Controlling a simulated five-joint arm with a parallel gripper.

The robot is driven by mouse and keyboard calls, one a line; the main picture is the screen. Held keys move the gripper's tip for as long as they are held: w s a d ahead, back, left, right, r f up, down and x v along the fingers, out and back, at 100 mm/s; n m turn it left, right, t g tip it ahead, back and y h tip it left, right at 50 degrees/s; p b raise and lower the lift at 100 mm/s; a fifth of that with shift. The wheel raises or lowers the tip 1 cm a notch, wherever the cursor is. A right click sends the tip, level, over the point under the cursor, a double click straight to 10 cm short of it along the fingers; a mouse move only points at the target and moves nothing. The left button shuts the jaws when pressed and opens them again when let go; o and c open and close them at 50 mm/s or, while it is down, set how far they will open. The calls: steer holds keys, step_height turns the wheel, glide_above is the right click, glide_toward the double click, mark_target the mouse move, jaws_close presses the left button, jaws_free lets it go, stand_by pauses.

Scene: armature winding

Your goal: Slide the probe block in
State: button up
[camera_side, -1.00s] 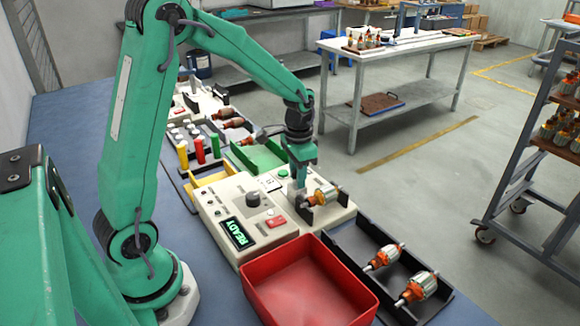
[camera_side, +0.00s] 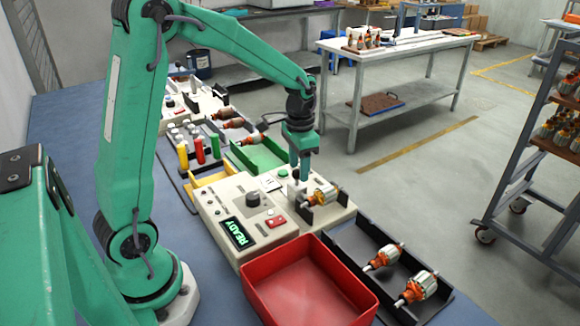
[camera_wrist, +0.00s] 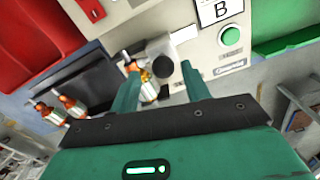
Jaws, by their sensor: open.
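The tester (camera_side: 222,207) has a green READY screen. An orange and silver armature (camera_side: 322,194) lies across black cradle supports on its right part; the wrist view shows the armature (camera_wrist: 149,88) between my fingers. A small pale grey block with a dark round end, seemingly the probe block (camera_wrist: 165,68), stands beside the armature's shaft end; in the side view the block (camera_side: 295,192) is partly behind the cradle. My gripper (camera_side: 300,176) is open and empty, pointing down just above the block. In the wrist view the two fingers of my gripper (camera_wrist: 160,72) straddle the block and armature.
A red bin (camera_side: 308,283) stands in front of the tester. A black tray (camera_side: 345,243) with two armatures is at its right. A green tray (camera_side: 262,153) and a yellow tray (camera_side: 211,178) lie behind. A green button (camera_wrist: 230,37) is near the block.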

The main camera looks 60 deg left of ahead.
steer(key=shift+r, duration=2.35)
steer(key=shift+s+d+r, duration=0.2)
steer(key=shift+s+r, duration=0.1)
steer(key=shift+r, duration=0.05)
steer(key=s+d+r+n+t, duration=0.1)
steer(key=s+d+r+t, duration=0.1)
steer(key=s, duration=0.6)
steer(key=s+d+r+n+t, duration=0.1)
steer(key=s+d+r+t, duration=0.2)
steer(key=s, duration=0.6)
steer(key=shift+s+d+r+t, duration=0.15)
steer(key=shift+d+r+t, duration=0.15)
steer(key=shift+d+r, duration=0.45)
